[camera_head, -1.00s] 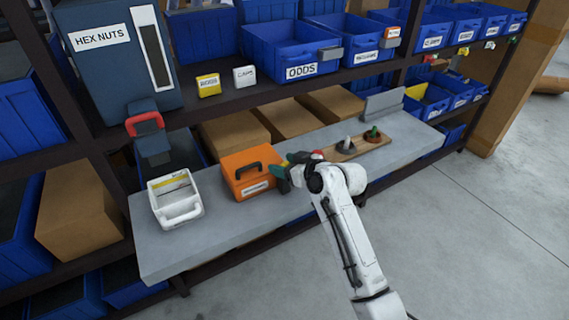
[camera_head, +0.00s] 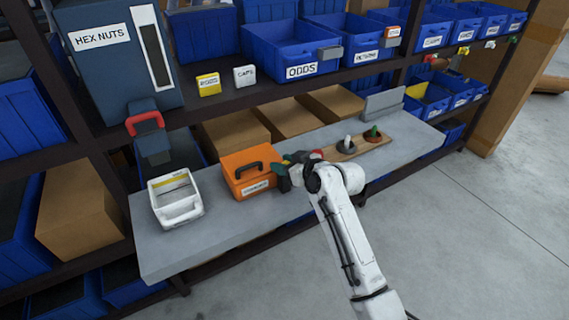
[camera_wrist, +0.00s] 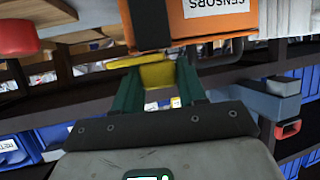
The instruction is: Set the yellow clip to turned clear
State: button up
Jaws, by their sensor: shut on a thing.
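The yellow clip (camera_wrist: 157,74) shows in the wrist view at the side of the orange case (camera_wrist: 215,22), which is labelled SENSORS. My gripper (camera_wrist: 157,82) is shut on the clip, with a green finger on either side of it. In the head view the orange case (camera_head: 237,164) stands on the grey bench with its dark handle up. My gripper (camera_head: 281,178) is at the case's right side there, and it hides the clip. I cannot tell the clip's exact angle.
A white open-topped caddy (camera_head: 157,190) stands left of the case. A wooden board (camera_head: 372,144) with several coloured knobs lies to the right, close behind my wrist. Shelves with blue bins (camera_head: 290,45) rise behind the grey bench (camera_head: 225,228). The bench front is clear.

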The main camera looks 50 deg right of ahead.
jog(key=shift+a+r+h, duration=0.1)
jog(key=shift+h, duration=0.2)
jog(key=shift+m+p, duration=0.5)
jog(key=shift+p, duration=0.1)
jog(key=shift+m+g+h+p, duration=0.4)
jog(key=shift+m+h+p, duration=0.5)
jog(key=shift+h, duration=0.6)
jog(key=o, duration=1)
jog(key=shift+c, duration=0.2)
jog(key=v, duration=1)
jog(key=shift+s+b, duration=0.4)
